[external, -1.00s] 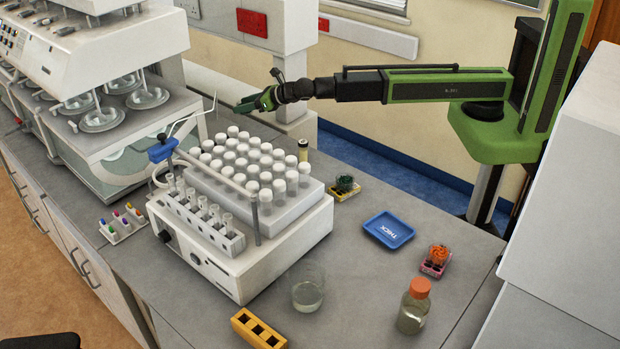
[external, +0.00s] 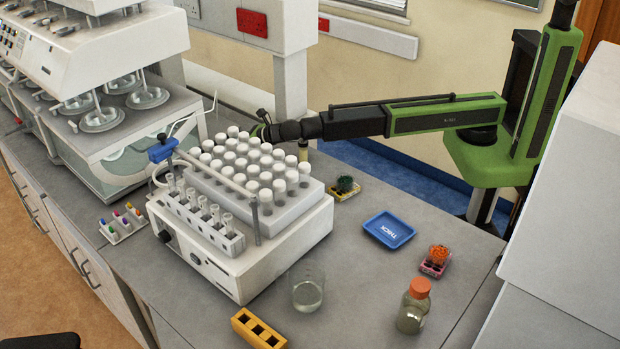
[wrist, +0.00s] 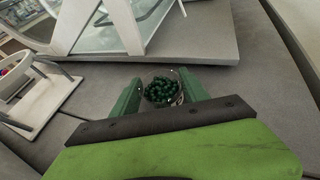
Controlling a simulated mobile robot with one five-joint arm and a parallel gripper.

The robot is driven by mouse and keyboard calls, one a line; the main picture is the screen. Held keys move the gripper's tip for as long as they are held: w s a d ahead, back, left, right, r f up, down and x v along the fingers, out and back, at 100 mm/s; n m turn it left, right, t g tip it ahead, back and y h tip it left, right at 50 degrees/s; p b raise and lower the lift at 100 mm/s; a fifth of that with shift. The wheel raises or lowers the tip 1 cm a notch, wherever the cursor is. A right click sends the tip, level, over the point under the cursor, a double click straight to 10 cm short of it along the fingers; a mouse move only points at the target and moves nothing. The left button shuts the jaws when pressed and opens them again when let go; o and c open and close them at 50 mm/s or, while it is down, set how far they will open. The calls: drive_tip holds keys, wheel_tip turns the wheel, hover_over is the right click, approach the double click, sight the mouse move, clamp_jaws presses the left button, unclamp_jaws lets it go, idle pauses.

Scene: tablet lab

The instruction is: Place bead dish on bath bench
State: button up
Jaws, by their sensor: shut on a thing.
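The bead dish (wrist: 162,91), a small clear dish filled with dark green beads, sits between the two green fingers of my gripper (wrist: 160,97) in the wrist view. The fingers are shut on its sides. In the external view my gripper (external: 262,131) is low behind the white-capped vials, and the dish is hidden there. Grey bench surface (wrist: 215,83) shows around and beyond the dish in the wrist view. The glass-walled bath (wrist: 120,28) stands just beyond it. I cannot tell whether the dish touches the bench.
A white-capped vial block (external: 290,198) on a white instrument (external: 295,235) stands in front of my gripper. A blue tray (external: 388,230), a beaker (external: 307,292), an orange-capped bottle (external: 413,310) and a yellow block (external: 257,330) are on the near bench.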

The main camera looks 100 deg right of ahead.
drive_tip(key=shift+f, duration=0.1)
drive_tip(key=o, duration=1.5)
drive_tip(key=shift+o, duration=0.2)
drive_tip(key=shift+r, duration=0.35)
drive_tip(key=p+v, duration=0.5)
drive_tip(key=v, duration=0.7)
drive_tip(key=shift+d, duration=0.1)
